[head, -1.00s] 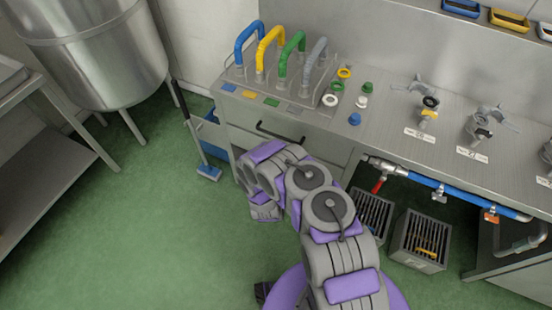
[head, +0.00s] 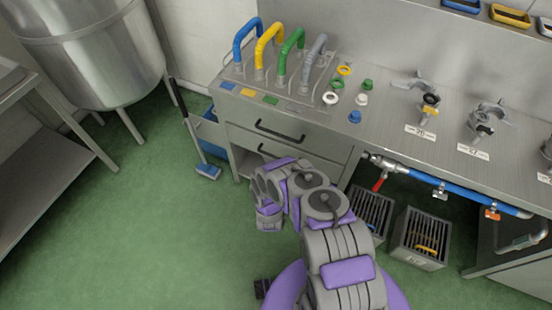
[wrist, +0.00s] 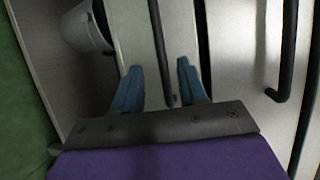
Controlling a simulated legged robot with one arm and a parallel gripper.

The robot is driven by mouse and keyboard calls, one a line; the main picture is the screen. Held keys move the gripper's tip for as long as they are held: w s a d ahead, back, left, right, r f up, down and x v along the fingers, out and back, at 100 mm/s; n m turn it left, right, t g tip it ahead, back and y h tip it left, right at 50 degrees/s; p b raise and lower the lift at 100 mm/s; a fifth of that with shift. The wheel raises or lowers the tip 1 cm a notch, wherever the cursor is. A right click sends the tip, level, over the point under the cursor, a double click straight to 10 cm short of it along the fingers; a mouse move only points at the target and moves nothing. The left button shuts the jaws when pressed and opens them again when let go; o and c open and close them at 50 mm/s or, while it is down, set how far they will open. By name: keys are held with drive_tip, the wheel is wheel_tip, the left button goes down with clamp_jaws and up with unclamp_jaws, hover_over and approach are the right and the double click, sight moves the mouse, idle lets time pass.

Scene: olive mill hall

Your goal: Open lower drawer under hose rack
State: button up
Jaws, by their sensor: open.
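The hose rack (head: 275,72) stands on the steel counter with blue, yellow, green and grey looped hoses. Under it are two drawers. The upper drawer's dark bar handle (head: 280,131) is in plain view, and the lower drawer's handle (head: 264,150) is partly covered by my arm. Both drawers look shut. In the wrist view my gripper (wrist: 158,82) is open, with its blue fingers on either side of the lower handle (wrist: 160,45). I cannot tell whether they touch it. The upper handle (wrist: 287,60) is to the right there. The head view hides my fingers.
A grey bucket (wrist: 85,28) stands in the open space beside the lower drawer in the wrist view. A blue-headed brush (head: 207,170) leans left of the cabinet. Slatted crates (head: 420,240) stand under the counter at right. Green floor is clear at left.

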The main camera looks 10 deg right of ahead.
drive_tip(key=b+x, duration=0.2)
drive_tip(key=x, duration=0.7)
drive_tip(key=shift+w+d+f+b, duration=0.1)
drive_tip(key=shift+w+b, duration=0.2)
drive_tip(key=shift+w, duration=0.1)
drive_tip(key=shift+c, duration=0.3)
clamp_jaws()
drive_tip(key=shift+s+f, duration=0.1)
